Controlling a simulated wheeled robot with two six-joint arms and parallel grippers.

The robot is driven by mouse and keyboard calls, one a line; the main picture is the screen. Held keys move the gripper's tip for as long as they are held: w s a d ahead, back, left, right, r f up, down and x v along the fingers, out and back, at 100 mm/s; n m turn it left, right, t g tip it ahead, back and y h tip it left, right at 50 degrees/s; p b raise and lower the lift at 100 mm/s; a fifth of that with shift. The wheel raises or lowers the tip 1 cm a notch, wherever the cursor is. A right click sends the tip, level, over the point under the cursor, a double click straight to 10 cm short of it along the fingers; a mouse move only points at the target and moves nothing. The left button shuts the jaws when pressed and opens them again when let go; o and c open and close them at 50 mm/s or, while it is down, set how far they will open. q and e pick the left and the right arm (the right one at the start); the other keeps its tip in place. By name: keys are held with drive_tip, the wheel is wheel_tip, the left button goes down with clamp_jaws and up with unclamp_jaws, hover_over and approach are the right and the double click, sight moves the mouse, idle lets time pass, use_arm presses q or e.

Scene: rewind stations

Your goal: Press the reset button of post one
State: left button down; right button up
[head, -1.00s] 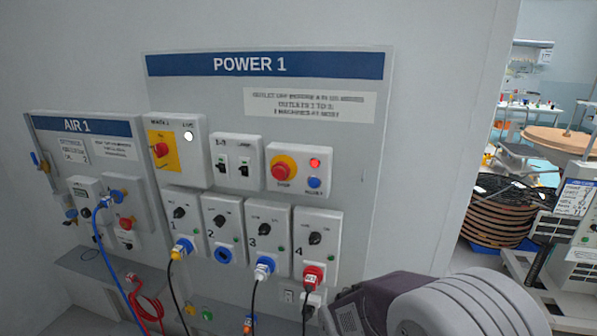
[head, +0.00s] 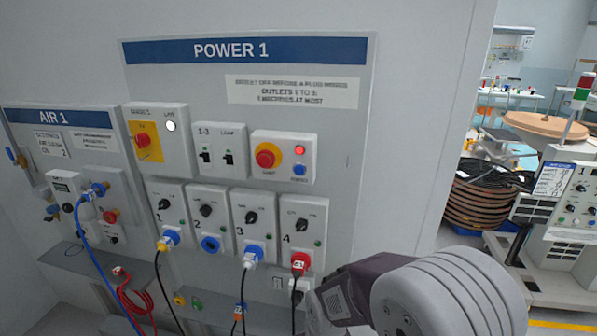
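The POWER 1 panel (head: 345,100) is on the wall. Its upper right box (head: 272,178) carries a red mushroom stop button on a yellow ring (head: 267,155), a red lamp (head: 299,150) that looks lit, and a small blue button (head: 299,170) below the lamp with a label too blurred to read surely. Part of my arm (head: 430,295) shows at the lower right, below and to the right of this box and apart from it. No gripper fingers show for either hand.
Numbered outlets sit below, with blue plugs (head: 168,240) and a red plug (head: 300,262) on hanging cables. The AIR 1 panel (head: 95,150) with blue and red hoses is at left. A machine (head: 565,220) and a cable drum (head: 478,205) stand beyond the wall edge at right.

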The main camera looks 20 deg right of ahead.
clamp_jaws()
idle(1.5)
